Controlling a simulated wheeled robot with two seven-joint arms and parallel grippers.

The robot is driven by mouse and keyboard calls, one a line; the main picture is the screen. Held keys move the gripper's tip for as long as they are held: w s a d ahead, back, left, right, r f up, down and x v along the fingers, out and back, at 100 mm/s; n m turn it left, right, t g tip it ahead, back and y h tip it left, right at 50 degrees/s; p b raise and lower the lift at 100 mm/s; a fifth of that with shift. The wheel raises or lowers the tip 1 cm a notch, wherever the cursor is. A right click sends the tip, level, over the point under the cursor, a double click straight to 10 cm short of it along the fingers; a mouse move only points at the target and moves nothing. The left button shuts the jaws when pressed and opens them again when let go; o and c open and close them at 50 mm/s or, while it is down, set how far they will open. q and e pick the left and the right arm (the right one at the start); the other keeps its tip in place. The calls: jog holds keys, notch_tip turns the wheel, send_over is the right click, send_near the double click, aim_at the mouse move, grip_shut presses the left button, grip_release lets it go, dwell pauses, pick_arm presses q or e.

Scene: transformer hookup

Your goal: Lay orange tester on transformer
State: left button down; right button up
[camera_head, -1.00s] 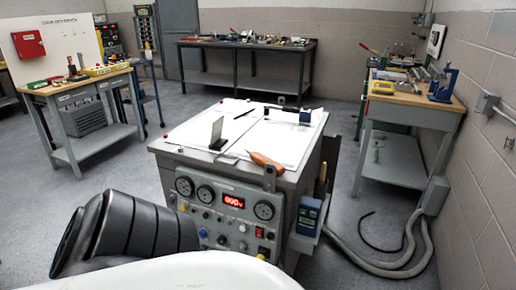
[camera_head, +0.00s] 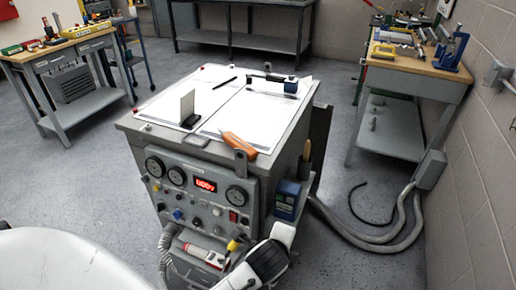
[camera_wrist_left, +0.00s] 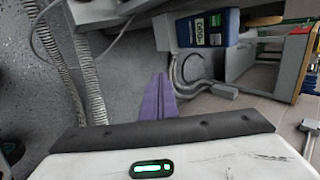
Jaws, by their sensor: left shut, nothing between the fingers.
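The transformer is a grey cabinet (camera_head: 215,160) with a white-sheeted top and a front panel of dials and a red display. A slim orange thing (camera_head: 238,143), the only clearly orange one, lies on its top at the front edge; I cannot confirm that it is the tester. A red-and-white thing with a yellow part near it (camera_head: 205,254) sits low in front of the panel. In the left wrist view my left gripper (camera_wrist_left: 160,80) shows purple fingers, shut and empty. A white-and-black arm part (camera_head: 265,260) shows low in the head view. My right gripper is not seen.
A blue device (camera_head: 287,198) hangs at the cabinet's right side; it also shows in the left wrist view (camera_wrist_left: 208,28). A small upright plate (camera_head: 187,107) and a dark-blue item (camera_head: 290,86) stand on top. Grey conduits (camera_head: 385,238) run along the floor at right.

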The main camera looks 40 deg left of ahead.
pick_arm(q)
jog(key=w+a+r+m+g+y+p, duration=0.1)
jog(key=w+a+r+m+y, duration=0.15)
jog(key=r, duration=0.55)
jog(key=w+a+r+m+g+y, duration=0.1)
jog(key=a+r+m, duration=0.15)
jog(key=r, duration=0.55)
jog(key=w+a+r+m+g+y+p, duration=0.15)
jog(key=r+m, duration=0.25)
jog(key=r, duration=0.5)
jog(key=shift+t+y, duration=0.35)
jog(key=shift+y, duration=0.05)
jog(key=shift+w+a+r+x, duration=0.2)
jog(key=shift+r+x, duration=0.05)
jog(key=shift+x, duration=1.9)
jog(key=shift+w+a+r+x, duration=0.15)
jog(key=shift+r+x, duration=0.1)
jog(key=shift+x, duration=1.85)
jog(key=shift+w+a+r+x, duration=0.2)
jog(key=shift+r+x, duration=0.05)
jog(key=shift+x, duration=1.9)
